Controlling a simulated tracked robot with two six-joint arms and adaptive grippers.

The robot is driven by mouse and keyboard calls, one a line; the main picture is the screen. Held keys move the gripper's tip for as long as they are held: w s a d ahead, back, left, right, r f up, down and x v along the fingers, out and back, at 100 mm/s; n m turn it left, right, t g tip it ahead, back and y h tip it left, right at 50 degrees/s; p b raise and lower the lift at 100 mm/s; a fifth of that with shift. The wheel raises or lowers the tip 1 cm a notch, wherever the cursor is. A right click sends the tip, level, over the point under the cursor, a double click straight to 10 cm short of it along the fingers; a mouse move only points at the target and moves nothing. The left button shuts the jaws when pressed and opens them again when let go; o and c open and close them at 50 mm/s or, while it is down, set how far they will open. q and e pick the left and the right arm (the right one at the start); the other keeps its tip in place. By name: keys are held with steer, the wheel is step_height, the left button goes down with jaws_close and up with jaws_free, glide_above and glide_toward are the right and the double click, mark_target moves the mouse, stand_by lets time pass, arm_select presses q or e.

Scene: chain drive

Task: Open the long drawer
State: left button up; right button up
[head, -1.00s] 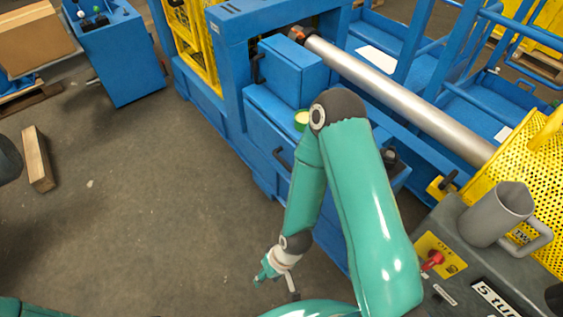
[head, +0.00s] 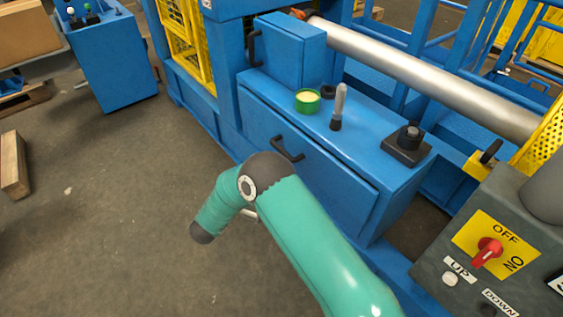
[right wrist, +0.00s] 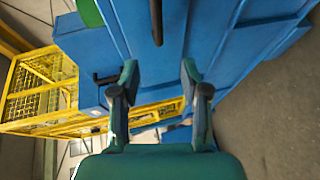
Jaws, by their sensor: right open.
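The long drawer (head: 318,170) is the wide blue front panel of the machine bench, with a dark bar handle (head: 288,150) near its upper edge. It appears closed. In the right wrist view, a dark handle (right wrist: 157,22), apparently this one, stands ahead of my right gripper (right wrist: 160,82). The right gripper is open, with nothing between its fingers and a gap to the handle. In the head view my right arm reaches in front of the drawer, and its gripper is hidden. My left gripper is in neither current view.
A smaller blue box (head: 285,50) with its own dark handle (head: 255,48) stands above the drawer. A control panel (head: 485,250) is at right.

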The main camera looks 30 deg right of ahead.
steer(key=b+x, duration=0.1)
steer(key=x, duration=0.4)
steer(key=b+x, duration=0.1)
steer(key=x, duration=1)
steer(key=shift+s+d+r+b, duration=0.1)
steer(key=shift+d+b, duration=0.3)
steer(key=shift+d, duration=0.1)
steer(key=shift+c, duration=0.2)
jaws_close()
